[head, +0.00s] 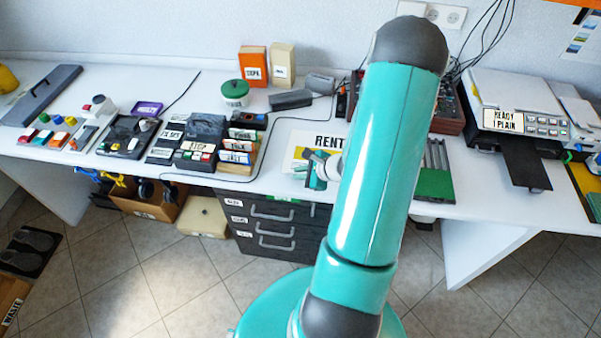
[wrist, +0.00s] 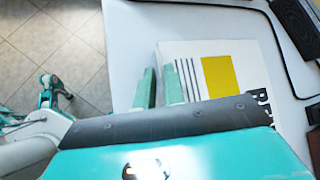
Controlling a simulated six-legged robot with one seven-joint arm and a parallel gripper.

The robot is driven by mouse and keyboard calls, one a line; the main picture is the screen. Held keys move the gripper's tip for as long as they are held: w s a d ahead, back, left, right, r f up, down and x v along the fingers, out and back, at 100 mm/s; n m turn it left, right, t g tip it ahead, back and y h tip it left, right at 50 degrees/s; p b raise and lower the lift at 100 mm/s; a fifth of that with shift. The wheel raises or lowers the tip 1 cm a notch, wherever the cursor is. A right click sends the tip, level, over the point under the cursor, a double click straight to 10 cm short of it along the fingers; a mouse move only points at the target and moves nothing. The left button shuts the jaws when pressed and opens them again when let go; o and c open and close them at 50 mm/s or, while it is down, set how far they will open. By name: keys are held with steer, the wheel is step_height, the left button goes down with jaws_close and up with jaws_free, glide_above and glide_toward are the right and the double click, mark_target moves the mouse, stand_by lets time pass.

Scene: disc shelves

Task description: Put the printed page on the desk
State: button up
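A white printed page (head: 308,141) with the bold letters "RENT" lies on the white desk (head: 278,185), near its front edge. My arm hides its right part. In the wrist view the page (wrist: 250,60) shows a yellow block, black stripes and part of the bold lettering. My gripper (head: 317,169) is at the page's front edge in the head view. In the wrist view its two pale green fingers (wrist: 160,88) stand apart with a gap between them, at the page's left edge. I cannot tell whether they touch the page.
A printer (head: 520,108) with a "READY 1 PLAIN" display and a dark tray stands at right. A green-and-grey board (head: 434,180) lies right of my arm. A dark drawer unit (head: 270,225) is under the desk.

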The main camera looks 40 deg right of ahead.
steer(key=v, duration=1.2)
steer(key=w+a+r+n+g+y, duration=0.1)
steer(key=w+a+r+n+g, duration=0.1)
steer(key=a+r+n, duration=0.6)
steer(key=w+a+r+n+g+y, duration=0.1)
steer(key=w+a+r+n+g, duration=0.15)
steer(key=a+r+n, duration=0.45)
steer(key=s+a+r+n+h, duration=0.2)
steer(key=s+a+r+n, duration=0.1)
steer(key=a+r+n, duration=0.3)
steer(key=s+a+r+n+h, duration=0.2)
steer(key=a+r+n, duration=0.3)
steer(key=a, duration=0.3)
steer(key=shift+s+a+r+n+t+h, duration=0.3)
steer(key=shift+s+r+n+t+h, duration=0.1)
steer(key=shift+s, duration=0.35)
